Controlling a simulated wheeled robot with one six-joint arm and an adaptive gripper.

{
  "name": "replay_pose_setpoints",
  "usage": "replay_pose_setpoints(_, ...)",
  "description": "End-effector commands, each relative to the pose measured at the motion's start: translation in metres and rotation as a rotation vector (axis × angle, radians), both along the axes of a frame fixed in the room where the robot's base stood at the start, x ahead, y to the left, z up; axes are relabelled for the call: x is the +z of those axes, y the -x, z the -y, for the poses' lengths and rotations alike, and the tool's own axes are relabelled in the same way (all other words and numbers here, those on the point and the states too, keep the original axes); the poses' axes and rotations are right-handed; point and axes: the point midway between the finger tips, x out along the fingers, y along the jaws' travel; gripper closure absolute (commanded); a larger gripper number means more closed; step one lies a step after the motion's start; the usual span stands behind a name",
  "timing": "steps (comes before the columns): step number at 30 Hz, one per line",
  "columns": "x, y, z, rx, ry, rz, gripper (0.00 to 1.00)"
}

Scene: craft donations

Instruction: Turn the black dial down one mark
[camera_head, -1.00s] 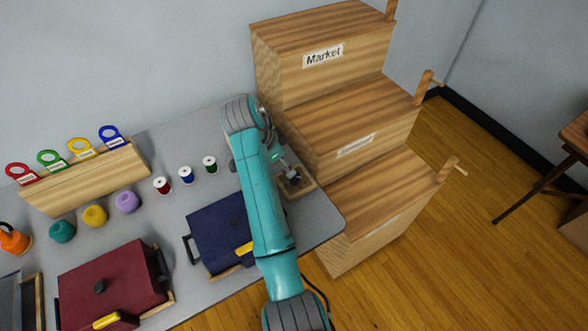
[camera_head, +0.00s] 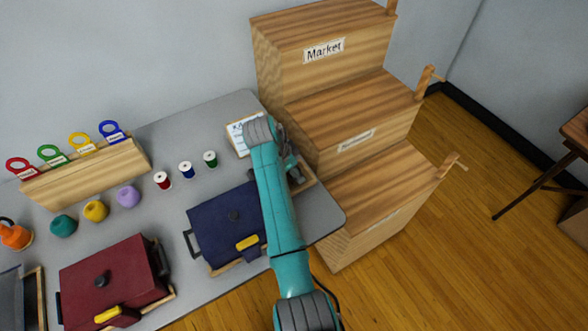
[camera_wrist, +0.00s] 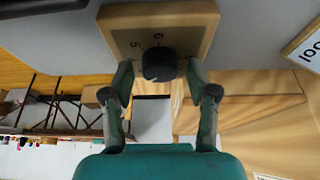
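The black dial (camera_wrist: 159,65) sits on a square wooden board (camera_wrist: 205,17) with printed numbers and tick marks beside it, in the wrist view. My gripper (camera_wrist: 160,71) has one finger on each side of the dial, with a small gap seeming to show on both sides. In the head view my gripper (camera_head: 292,163) is over the board (camera_head: 306,181) at the right end of the grey table. My gripper and arm hide the dial there.
A navy case (camera_head: 215,222) lies left of my arm, with a maroon case (camera_head: 125,275) further left. Thread spools (camera_head: 186,170) and a white card (camera_head: 237,137) stand behind. Wooden stepped boxes (camera_head: 345,125) rise close on the right.

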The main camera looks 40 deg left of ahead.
Motion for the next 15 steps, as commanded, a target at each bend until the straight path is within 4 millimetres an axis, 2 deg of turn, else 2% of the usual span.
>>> replay_pose_setpoints(1,0.0001,0.0,0.0,0.0,0.0,0.0,0.6)
replay_pose_setpoints(5,0.0001,0.0,0.0,0.0,0.0,0.0,0.93)
replay_pose_setpoints(6,0.0001,0.0,0.0,0.0,0.0,0.0,0.97)
replay_pose_setpoints(15,-0.0002,0.0002,0.0005,0.031,0.0,0.0,0.97)
